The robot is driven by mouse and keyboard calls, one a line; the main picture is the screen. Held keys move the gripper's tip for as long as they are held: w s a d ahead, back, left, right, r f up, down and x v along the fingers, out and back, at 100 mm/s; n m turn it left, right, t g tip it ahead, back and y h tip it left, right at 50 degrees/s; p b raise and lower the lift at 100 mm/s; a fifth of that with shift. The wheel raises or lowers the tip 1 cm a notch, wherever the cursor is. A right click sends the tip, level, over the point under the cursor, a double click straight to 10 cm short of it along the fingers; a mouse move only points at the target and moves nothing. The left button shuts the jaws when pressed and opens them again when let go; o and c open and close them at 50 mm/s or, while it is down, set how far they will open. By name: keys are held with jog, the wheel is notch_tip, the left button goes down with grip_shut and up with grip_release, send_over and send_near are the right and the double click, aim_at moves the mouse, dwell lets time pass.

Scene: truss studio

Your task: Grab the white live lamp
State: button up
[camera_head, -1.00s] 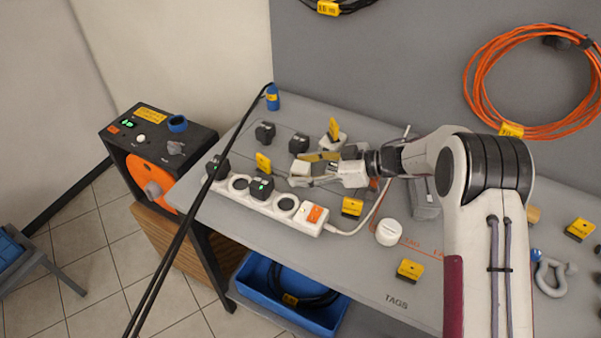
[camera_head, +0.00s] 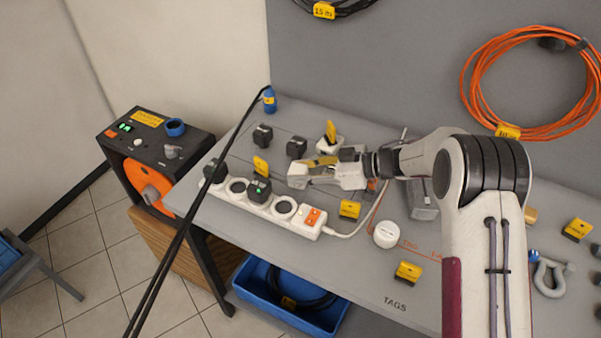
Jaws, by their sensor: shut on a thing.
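My gripper (camera_head: 306,172) reaches in from the right, low over the table behind the white power strip (camera_head: 253,205). Its jaws are shut on a small white block (camera_head: 296,174), which looks like the white live lamp. The fingers cover part of the block, so its lamp face cannot be made out. I cannot tell whether it still touches the table.
Black plugs (camera_head: 262,135) and a white plug with a yellow tag (camera_head: 329,146) stand behind my gripper. A white round piece (camera_head: 386,235) and yellow tags (camera_head: 408,272) lie in front. Black cables cross at left.

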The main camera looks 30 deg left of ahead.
aim_at(302, 169)
jog(key=shift+r, duration=4.95)
